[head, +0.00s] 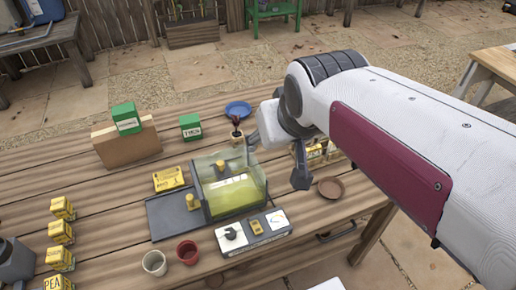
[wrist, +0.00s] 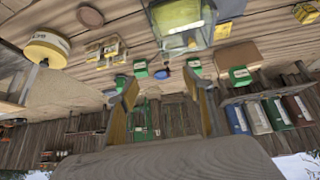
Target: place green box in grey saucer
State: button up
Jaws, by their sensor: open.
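In the head view one green box (head: 126,117) stands on top of a brown box, and another green box (head: 190,126) stands on the table to its right. The wrist view, upside down, shows three green boxes: one by the brown box (wrist: 240,75), one in the middle (wrist: 193,65) and one beyond the blue plate (wrist: 140,69). No grey saucer can be made out; a blue plate (head: 238,109) and a brown saucer (head: 331,187) are in view. My gripper (head: 278,158) is open and empty above the table, right of the clear-lidded case. Its fingers also show in the wrist view (wrist: 164,98).
A clear-lidded case (head: 232,188) with a switch panel (head: 254,231) stands mid-table beside a dark tray (head: 165,218). Yellow boxes (head: 62,232) line the left. A brown box (head: 127,144) stands at the back left.

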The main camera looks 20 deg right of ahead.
jog(key=s+a+f, duration=0.1)
jog(key=s, duration=0.5)
jog(key=s+a+f+n+g, duration=0.1)
jog(key=s+a+f, duration=0.1)
jog(key=s, duration=0.3)
jog(key=shift+s+a+f+y, duration=0.2)
jog(key=shift+s+f+y, duration=0.1)
jog(key=shift+s+y, duration=0.1)
